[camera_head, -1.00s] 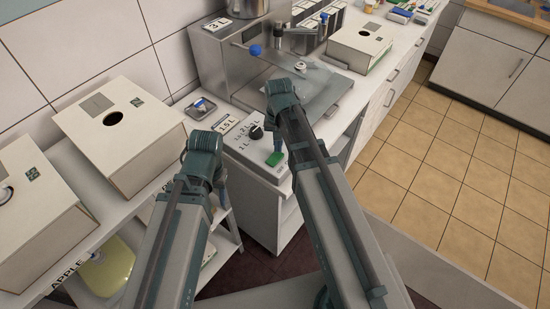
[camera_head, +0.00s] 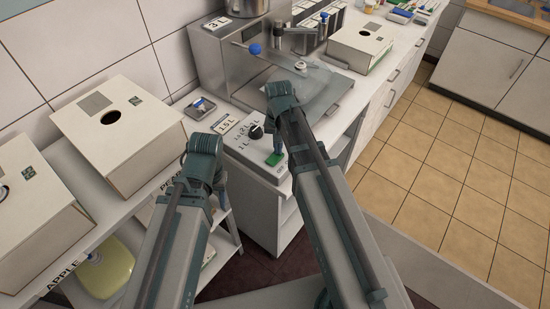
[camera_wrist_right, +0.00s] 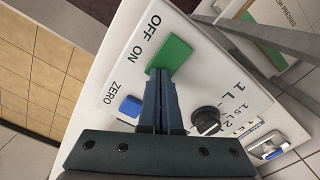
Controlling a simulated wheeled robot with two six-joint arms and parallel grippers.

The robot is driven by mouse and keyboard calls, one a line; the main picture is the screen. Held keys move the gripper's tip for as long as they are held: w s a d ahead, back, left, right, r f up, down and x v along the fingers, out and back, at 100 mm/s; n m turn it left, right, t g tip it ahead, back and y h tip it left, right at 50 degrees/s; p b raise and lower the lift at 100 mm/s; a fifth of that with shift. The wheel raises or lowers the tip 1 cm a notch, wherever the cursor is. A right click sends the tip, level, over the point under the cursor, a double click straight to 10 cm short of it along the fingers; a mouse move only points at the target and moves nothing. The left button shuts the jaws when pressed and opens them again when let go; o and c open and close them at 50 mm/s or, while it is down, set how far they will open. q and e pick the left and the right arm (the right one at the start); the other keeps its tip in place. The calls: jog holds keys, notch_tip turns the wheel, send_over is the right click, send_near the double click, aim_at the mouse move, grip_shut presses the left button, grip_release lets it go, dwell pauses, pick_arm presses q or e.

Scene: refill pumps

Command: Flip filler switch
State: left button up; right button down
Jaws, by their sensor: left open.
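The filler control box (camera_head: 238,150) is white, with a green switch (camera_head: 273,159) near its front right edge. In the right wrist view the green switch (camera_wrist_right: 172,50) stands beside the words OFF and ON; which way it is set I cannot tell. My right gripper (camera_head: 272,152) points down at the switch. In its wrist view the right gripper (camera_wrist_right: 158,78) has its fingers together, with tips at the switch's near edge; contact is unclear. My left gripper (camera_head: 222,190) is open and empty, left of the box, its fingers partly hidden by its wrist.
A black dial (camera_wrist_right: 206,120) and a blue ZERO button (camera_wrist_right: 130,106) flank my right fingers. A steel filler machine (camera_head: 228,60) stands behind the box. White boxes with round holes (camera_head: 118,150) stand on the left counter. The tiled floor at right is clear.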

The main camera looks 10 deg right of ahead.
jog(key=shift+f, duration=0.15)
notch_tip(320, 180, up, 7)
jog(key=p, duration=0.6)
jog(key=shift+p, duration=0.4)
dwell(0.4)
jog(key=s+a+f+n+b, duration=0.2)
jog(key=s+a+n, duration=0.2)
jog(key=s, duration=0.3)
jog(key=s+a+f+n+h+b, duration=0.1)
jog(key=s+a+f+n+b, duration=0.1)
jog(key=s+a, duration=0.4)
jog(key=shift+s+a+f+n+b, duration=0.35)
jog(key=shift+s+n, duration=0.3)
jog(key=shift+n, duration=0.45)
